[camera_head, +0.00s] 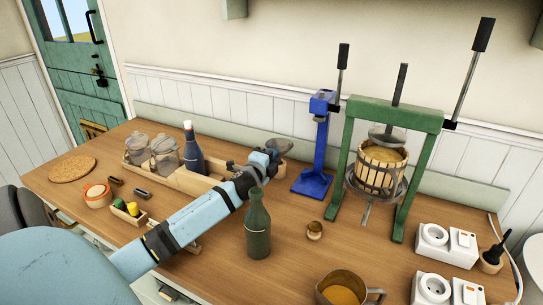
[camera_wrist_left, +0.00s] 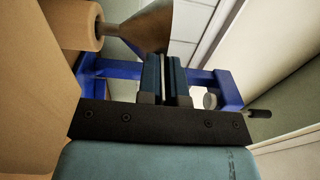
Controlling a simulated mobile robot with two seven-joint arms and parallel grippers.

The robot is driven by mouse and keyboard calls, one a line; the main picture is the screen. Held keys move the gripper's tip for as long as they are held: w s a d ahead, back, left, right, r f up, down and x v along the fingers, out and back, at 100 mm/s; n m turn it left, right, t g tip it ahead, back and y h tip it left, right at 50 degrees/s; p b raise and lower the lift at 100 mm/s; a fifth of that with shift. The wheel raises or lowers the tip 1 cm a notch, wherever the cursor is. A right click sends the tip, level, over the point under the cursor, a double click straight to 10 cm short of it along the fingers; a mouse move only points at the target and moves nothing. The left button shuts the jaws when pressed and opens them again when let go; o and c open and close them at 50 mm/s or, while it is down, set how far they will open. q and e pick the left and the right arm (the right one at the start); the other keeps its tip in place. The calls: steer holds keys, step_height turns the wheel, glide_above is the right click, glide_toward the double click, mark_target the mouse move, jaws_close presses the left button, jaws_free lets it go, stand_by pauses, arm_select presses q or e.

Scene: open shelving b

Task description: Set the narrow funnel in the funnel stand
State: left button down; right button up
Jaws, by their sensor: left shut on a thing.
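The narrow funnel (camera_head: 280,146) is a grey metal cone at the back of the table, beside the blue corker. My left gripper (camera_head: 267,156) reaches it from the left and is shut on it. In the left wrist view the shut fingers (camera_wrist_left: 165,78) are at the wide end of the funnel (camera_wrist_left: 142,36). The funnel's narrow end meets a round wooden piece (camera_wrist_left: 82,26), which looks like the funnel stand. I cannot tell how deep the spout sits in it. The gripper mostly hides this piece in the head view. My right gripper is out of view.
A dark green bottle (camera_head: 257,225) stands in front of my left gripper. A wooden tray (camera_head: 205,183) with jars and a dark bottle (camera_head: 192,150) lies left. The blue corker (camera_head: 312,180) and green press (camera_head: 417,190) stand right. A copper jug (camera_head: 340,288) is near the front.

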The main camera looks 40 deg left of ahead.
arm_select(q)
steer(key=c, duration=0.9)
jaws_free()
steer(key=shift+f, duration=0.25)
steer(key=shift+o, duration=0.2)
